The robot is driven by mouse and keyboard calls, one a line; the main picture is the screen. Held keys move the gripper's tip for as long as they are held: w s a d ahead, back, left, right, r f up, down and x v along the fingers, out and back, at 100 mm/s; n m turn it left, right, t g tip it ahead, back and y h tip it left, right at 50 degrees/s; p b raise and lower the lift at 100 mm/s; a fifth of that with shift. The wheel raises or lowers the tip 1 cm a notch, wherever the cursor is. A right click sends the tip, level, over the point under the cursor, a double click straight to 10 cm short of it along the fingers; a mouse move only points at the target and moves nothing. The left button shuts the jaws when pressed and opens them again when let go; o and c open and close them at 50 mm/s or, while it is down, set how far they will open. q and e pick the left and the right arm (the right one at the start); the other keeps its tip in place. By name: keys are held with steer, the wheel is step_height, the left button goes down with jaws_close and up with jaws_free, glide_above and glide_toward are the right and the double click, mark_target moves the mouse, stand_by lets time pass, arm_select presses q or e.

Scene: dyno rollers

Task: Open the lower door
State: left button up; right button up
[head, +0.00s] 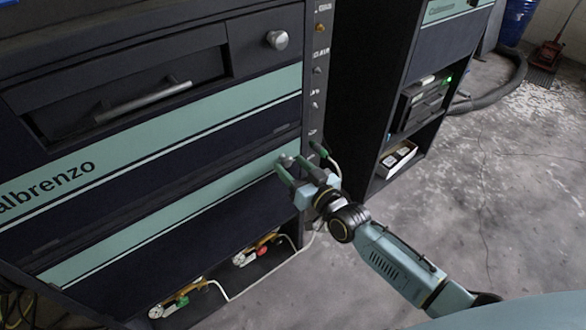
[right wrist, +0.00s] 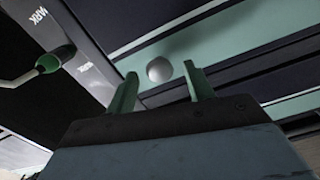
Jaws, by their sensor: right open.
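The lower door (head: 165,230) is a dark panel with a light green stripe, low on the cabinet's front. It looks closed. A small round grey knob (head: 286,160) sits near its upper right corner. My right gripper (head: 297,157) is open at the knob. In the right wrist view the knob (right wrist: 159,69) shows between the two green fingers of the right gripper (right wrist: 158,82), just beyond their tips. I cannot tell whether a finger touches it. My left gripper is not in view.
Above is a drawer front with a bar handle (head: 142,101) and a second knob (head: 278,40). Below the door an open bay holds gauges (head: 172,304) and hoses. A second dark cabinet (head: 378,90) stands to the right.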

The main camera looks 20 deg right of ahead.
steer(key=shift+w, duration=0.1)
steer(key=shift+c, duration=0.2)
jaws_close()
